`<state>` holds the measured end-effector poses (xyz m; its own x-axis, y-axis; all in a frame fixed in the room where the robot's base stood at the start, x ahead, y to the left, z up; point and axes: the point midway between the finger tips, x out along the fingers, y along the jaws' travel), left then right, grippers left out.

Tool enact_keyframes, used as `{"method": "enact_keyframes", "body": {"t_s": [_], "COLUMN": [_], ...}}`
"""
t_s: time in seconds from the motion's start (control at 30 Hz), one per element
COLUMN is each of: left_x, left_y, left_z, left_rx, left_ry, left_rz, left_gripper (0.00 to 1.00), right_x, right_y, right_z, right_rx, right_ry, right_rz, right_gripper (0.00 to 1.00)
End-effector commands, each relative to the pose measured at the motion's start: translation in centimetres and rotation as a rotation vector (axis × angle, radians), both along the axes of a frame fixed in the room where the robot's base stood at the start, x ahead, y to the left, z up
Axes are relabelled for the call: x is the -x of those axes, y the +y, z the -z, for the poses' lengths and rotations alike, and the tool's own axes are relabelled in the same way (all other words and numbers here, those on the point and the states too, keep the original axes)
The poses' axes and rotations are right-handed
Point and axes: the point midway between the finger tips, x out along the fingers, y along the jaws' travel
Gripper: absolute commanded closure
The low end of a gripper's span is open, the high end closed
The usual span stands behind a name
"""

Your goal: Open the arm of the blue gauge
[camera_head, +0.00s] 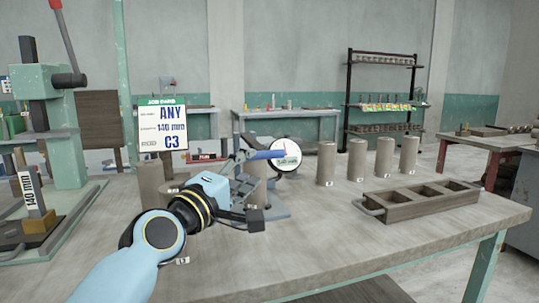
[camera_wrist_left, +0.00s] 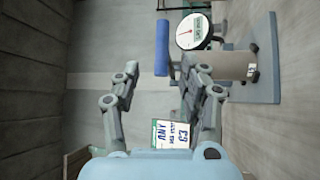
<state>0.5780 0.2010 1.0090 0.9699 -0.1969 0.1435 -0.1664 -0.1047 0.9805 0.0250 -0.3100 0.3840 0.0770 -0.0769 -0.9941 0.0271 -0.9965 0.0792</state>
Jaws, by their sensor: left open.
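The gauge has a round white dial (camera_head: 285,155) with a red needle and a blue arm (camera_head: 262,155) reaching left from it. Its grey-blue base plate (camera_head: 278,213) rests on the table, partly hidden by my left gripper. My left gripper (camera_head: 257,203) is open and empty, in front of the gauge. In the left wrist view, the blue arm (camera_wrist_left: 162,47) appears just beyond the gap between the fingers (camera_wrist_left: 158,75), apart from them. The dial (camera_wrist_left: 194,32) and a brown clay cylinder (camera_wrist_left: 228,66) show beside the right finger. My right gripper is not in view.
Several clay cylinders (camera_head: 326,164) stand right of the gauge on the table (camera_head: 350,235). A tray with compartments (camera_head: 424,209) lies at the right. A sign card (camera_head: 163,130) stands behind my left arm, and a green press (camera_head: 62,130) is at the left.

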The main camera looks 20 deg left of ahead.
Motion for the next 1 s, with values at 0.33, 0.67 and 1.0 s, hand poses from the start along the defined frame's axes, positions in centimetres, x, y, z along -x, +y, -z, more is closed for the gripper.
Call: {"method": "enact_keyframes", "body": {"t_s": [0.33, 0.67, 1.0], "left_x": [-6.3, -7.6, -7.6], "left_y": [-1.3, -1.6, -1.6], "left_z": [-0.9, -1.1, -1.0], "left_rx": [-0.003, -0.004, -0.005], "left_ry": [0.000, 0.001, 0.001], "left_rz": [0.000, 0.000, 0.000], "left_gripper": [0.56, 0.56, 0.85], "right_x": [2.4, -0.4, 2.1], "right_y": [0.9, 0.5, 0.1], "right_z": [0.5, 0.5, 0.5], "right_rx": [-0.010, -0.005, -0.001], "right_ry": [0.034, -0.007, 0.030], "right_rz": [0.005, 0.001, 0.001], "right_gripper": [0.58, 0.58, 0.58]}}
